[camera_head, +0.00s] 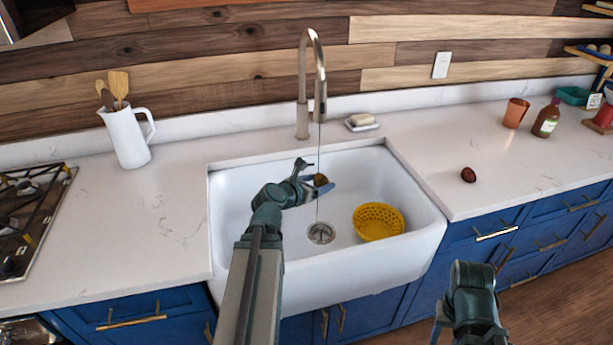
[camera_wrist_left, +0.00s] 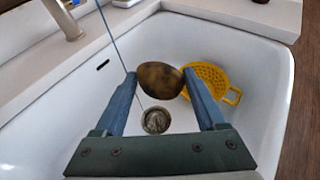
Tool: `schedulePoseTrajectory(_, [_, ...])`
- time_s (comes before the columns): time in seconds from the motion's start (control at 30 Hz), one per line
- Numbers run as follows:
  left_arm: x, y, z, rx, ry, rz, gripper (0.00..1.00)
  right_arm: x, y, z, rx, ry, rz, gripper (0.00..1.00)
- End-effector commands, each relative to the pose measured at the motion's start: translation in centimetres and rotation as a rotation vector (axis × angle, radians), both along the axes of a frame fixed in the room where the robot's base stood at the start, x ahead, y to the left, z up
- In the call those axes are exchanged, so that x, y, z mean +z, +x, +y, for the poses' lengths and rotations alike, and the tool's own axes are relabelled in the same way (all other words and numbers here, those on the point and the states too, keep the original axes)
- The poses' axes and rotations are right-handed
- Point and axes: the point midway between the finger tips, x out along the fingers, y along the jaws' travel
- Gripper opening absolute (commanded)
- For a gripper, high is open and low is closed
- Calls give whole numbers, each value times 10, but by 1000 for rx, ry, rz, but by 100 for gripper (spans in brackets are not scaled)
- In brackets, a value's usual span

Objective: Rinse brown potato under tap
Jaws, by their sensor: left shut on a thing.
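The brown potato (camera_head: 320,180) is held above the white sink (camera_head: 230,200), close to the thin water stream under the tap (camera_head: 304,90). My left gripper (camera_head: 318,183) is shut on it. In the left wrist view the potato (camera_wrist_left: 160,80) sits between the two blue fingertips of the left gripper (camera_wrist_left: 162,85), above the drain. The stream (camera_wrist_left: 112,40) passes along the potato's left side there; I cannot tell whether it touches the skin. My right gripper (camera_head: 468,305) is at the bottom right, in front of the cabinets, and its jaws are not clear.
A yellow colander (camera_head: 378,222) stands in the sink, right of the drain (camera_head: 321,233). A dark reddish-brown oval item (camera_head: 468,175) lies on the right counter. A soap dish (camera_head: 362,122) is behind the sink. A white jug (camera_head: 125,137) with utensils and a stove (camera_head: 28,220) are left.

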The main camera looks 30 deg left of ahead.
Motion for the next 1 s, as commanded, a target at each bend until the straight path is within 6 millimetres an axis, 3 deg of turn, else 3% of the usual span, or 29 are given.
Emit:
schedulePoseTrajectory(0.23, [25, 29, -35, -176, -1, 4, 17, 25, 0, 0, 0, 0, 0, 47])
schedulePoseTrajectory(0.43, [31, 37, -55, -268, 1, -3, 17, 31, 0, 0, 0, 0, 0, 47])
schedulePoseTrajectory(0.67, [28, 40, -49, -266, 2, -3, 17, 28, 0, 0, 0, 0, 0, 47])
schedulePoseTrajectory(1.0, [22, 57, -23, -266, 2, -2, 17, 21, 0, 0, 0, 0, 0, 47])
